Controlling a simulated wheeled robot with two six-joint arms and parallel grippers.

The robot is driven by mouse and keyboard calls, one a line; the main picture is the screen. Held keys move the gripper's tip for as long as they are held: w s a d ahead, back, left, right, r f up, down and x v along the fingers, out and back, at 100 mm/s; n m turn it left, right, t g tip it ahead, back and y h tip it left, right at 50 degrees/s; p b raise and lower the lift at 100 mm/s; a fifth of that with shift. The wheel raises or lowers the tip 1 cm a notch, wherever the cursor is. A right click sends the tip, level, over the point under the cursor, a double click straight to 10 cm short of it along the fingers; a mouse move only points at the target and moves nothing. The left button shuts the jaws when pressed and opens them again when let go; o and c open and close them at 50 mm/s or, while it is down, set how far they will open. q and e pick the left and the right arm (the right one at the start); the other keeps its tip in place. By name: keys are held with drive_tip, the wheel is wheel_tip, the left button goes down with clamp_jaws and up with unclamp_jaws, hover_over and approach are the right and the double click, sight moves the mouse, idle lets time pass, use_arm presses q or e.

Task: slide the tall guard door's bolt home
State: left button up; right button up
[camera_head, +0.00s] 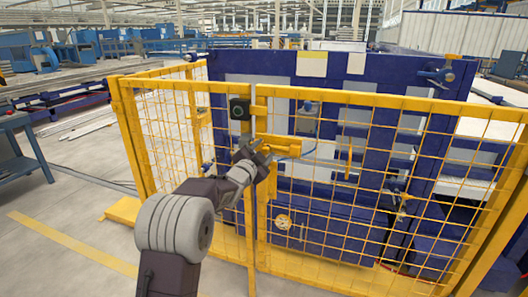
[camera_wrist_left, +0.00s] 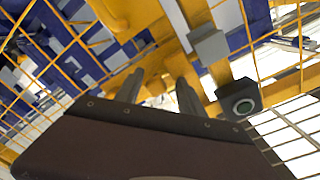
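The tall guard door (camera_head: 345,190) is a yellow-framed wire mesh panel in the head view. It stands in line with the narrower fence panel (camera_head: 170,130) to its left. A yellow bolt assembly (camera_head: 290,143) crosses near the door's left post; my gripper partly covers it, so I cannot tell how far the bolt is across. My left gripper (camera_head: 257,151) is at its left end. In the left wrist view, my left gripper (camera_wrist_left: 160,92) has its fingers apart with nothing between them. Yellow bolt parts (camera_wrist_left: 128,12) and a grey block (camera_wrist_left: 207,46) lie beyond the fingertips. My right gripper does not show.
A dark box with a round face (camera_head: 240,109) sits on the post above my gripper; it also shows in the wrist view (camera_wrist_left: 243,103). A blue machine (camera_head: 420,75) stands behind the mesh. A blue table (camera_head: 18,145) is at left.

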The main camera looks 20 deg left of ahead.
use_arm(q)
drive_tip(key=shift+d, duration=0.1)
drive_tip(key=shift+s, duration=0.1)
drive_tip(key=s, duration=0.8)
drive_tip(key=shift+s+a+b, duration=0.3)
drive_tip(key=shift+s+a, duration=0.1)
